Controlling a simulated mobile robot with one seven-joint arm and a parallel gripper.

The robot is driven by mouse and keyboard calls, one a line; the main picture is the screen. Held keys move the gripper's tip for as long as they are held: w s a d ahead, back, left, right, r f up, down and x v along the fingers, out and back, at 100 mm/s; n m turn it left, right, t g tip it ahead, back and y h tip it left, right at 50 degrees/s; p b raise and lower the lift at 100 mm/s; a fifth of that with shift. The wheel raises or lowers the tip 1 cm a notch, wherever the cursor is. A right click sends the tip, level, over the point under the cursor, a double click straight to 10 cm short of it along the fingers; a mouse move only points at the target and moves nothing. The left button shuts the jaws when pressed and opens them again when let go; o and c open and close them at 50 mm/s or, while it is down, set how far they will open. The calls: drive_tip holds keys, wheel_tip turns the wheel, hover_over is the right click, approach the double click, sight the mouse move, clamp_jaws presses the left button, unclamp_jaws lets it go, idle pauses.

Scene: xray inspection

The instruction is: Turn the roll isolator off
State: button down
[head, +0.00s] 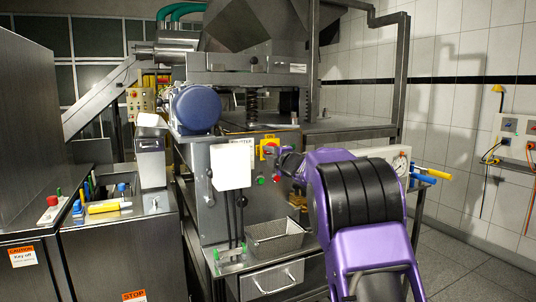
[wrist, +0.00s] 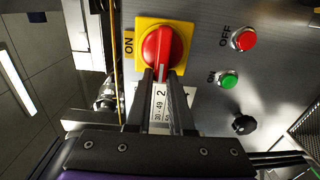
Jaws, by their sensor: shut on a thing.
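The roll isolator is a red rotary knob (wrist: 162,47) on a yellow plate (wrist: 184,32), with the word ON printed at the plate's left edge in the wrist view. In the head view the yellow plate (head: 268,142) is on the front of the steel machine. My gripper (wrist: 163,77) is shut on the red knob's handle, its fingers coming from below in the wrist view. A white label with a 2 shows between the fingers. In the head view my gripper (head: 283,160) is at the plate's lower right, and the knob is mostly hidden.
Beside the isolator are a red OFF button (wrist: 244,39), a green ON button (wrist: 229,80) and a black knob (wrist: 244,124). A steel tray (head: 275,241) stands below. Open floor lies at the right.

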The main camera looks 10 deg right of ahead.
drive_tip(key=shift+d, duration=0.15)
drive_tip(key=c, duration=0.8)
unclamp_jaws()
drive_tip(key=v, duration=1.7)
drive_tip(key=shift+s, duration=0.15)
